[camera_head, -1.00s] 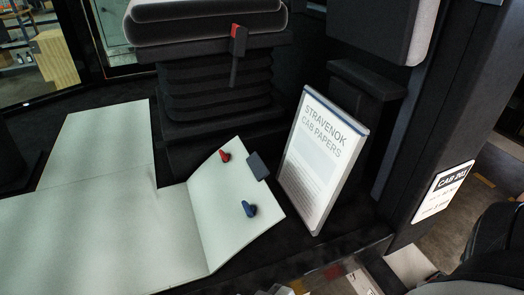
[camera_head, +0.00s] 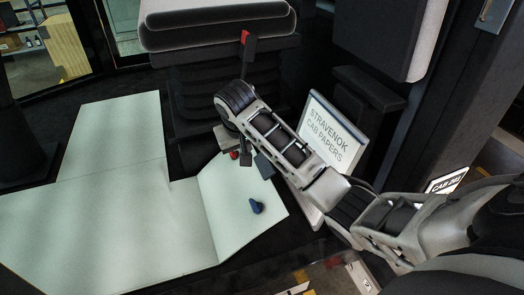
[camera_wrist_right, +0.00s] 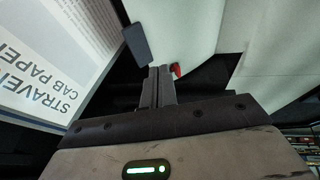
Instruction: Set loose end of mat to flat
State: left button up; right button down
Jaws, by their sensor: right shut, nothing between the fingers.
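The pale green mat (camera_head: 105,225) lies on the dark cab floor. Its loose end (camera_head: 230,215) at the right is angled up from a crease. A blue piece (camera_head: 255,206) and a red piece (camera_head: 233,154) are on this loose end; the red one is partly hidden by my right gripper. A dark tab (camera_head: 264,165) sits at its outer edge. My right gripper (camera_head: 245,158) is shut and empty over the far part of the loose end. In the wrist view its fingers (camera_wrist_right: 158,75) are close to the red piece (camera_wrist_right: 176,70) and the tab (camera_wrist_right: 136,43). My left gripper is out of view.
A lever with a red top (camera_head: 246,42) rises before the seat.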

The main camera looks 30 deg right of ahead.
jog(key=shift+m+g+h, duration=0.3)
jog(key=shift+m, duration=0.2)
jog(key=r, duration=0.1)
jog(key=d+r, duration=0.1)
jog(key=r, duration=0.2)
jog(key=shift+w+d+r, duration=0.1)
jog(key=shift+w+d, duration=0.2)
jog(key=shift+w, duration=0.05)
send_near(264, 163)
jog(key=w+f, duration=0.2)
jog(key=f, duration=0.1)
jog(key=d+f, duration=0.1)
jog(key=f, duration=0.1)
jog(key=shift+s+p, duration=0.2)
jog(key=shift+p, duration=0.15)
jog(key=shift+d+f, duration=0.25)
jog(key=shift+f, duration=0.05)
